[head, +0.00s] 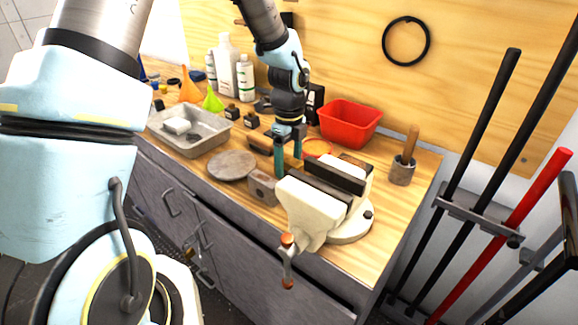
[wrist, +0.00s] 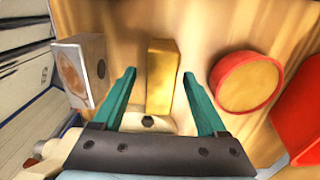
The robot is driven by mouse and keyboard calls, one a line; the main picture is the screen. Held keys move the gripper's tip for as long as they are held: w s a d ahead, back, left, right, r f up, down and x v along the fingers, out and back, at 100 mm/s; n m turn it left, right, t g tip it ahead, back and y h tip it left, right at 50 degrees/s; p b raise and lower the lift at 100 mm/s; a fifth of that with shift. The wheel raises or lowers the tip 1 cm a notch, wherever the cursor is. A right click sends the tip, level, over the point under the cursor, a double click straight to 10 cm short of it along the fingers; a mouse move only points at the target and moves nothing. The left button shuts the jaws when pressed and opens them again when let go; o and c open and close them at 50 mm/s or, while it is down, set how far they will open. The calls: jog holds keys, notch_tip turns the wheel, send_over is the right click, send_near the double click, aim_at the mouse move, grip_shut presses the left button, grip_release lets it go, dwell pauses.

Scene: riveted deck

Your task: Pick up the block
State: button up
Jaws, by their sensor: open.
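A yellow block (wrist: 160,62) lies on the wooden bench top, its long side pointing away in the wrist view. My gripper (wrist: 159,76) is open, with one teal finger on each side of the block and a gap to each. In the head view my gripper (head: 287,166) points down at the bench behind the vise, and the yellow block (head: 292,164) is mostly hidden by the fingers. A grey block with a round face mark (wrist: 83,72) stands left of the fingers; it also shows in the head view (head: 262,187). Whether the fingertips reach bench height, I cannot tell.
A cream vise (head: 310,207) stands close in front of my gripper. A red ring (wrist: 218,92) and a red bin (head: 350,123) are to the right. A grey disc (head: 231,166) and a metal tray (head: 189,145) lie to the left. Bottles (head: 228,65) stand at the back.

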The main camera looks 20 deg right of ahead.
jog(key=shift+c, duration=0.3)
grip_shut()
dwell(0.4)
